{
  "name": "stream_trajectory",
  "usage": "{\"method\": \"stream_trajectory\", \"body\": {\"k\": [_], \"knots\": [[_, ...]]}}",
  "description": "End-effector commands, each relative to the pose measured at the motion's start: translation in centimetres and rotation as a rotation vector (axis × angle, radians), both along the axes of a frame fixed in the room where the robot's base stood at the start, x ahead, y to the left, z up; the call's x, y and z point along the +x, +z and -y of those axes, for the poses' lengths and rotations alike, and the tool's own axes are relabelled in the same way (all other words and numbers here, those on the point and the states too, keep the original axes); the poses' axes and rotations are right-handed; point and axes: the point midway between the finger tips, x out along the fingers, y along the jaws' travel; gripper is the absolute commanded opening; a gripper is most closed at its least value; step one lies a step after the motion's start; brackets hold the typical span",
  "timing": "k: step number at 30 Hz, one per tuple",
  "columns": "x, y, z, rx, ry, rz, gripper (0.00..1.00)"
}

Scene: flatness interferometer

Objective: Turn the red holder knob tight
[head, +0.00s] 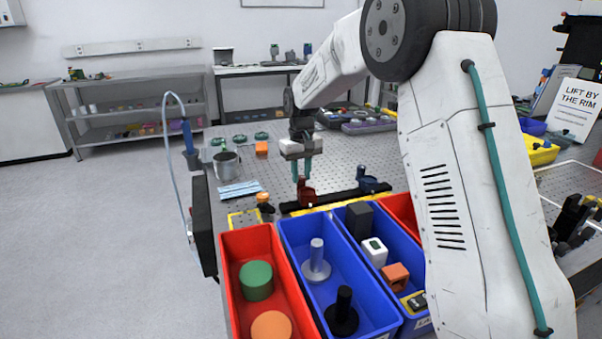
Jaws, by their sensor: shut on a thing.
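The red holder (306,194) stands on a black rail (332,201) at the near edge of the perforated table. My gripper (301,178) points down just above and at the red holder, with its teal fingers close together. It is shut on the top of the red holder, where the red knob appears to be; the knob itself is too small and covered to make out. A blue holder (367,180) stands farther right on the same rail.
Red and blue bins (289,272) with several parts stand in front of the table. A metal cup (226,165), a blue striped cloth (239,190) and an orange block (261,148) lie left of my gripper. A sign (577,106) stands at right.

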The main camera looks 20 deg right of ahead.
Motion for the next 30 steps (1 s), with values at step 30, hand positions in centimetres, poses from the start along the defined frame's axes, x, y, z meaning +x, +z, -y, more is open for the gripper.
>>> {"method": "stream_trajectory", "body": {"k": [30], "knots": [[0.10,0.17,0.02,0.001,-0.816,0.005,0.02]]}}
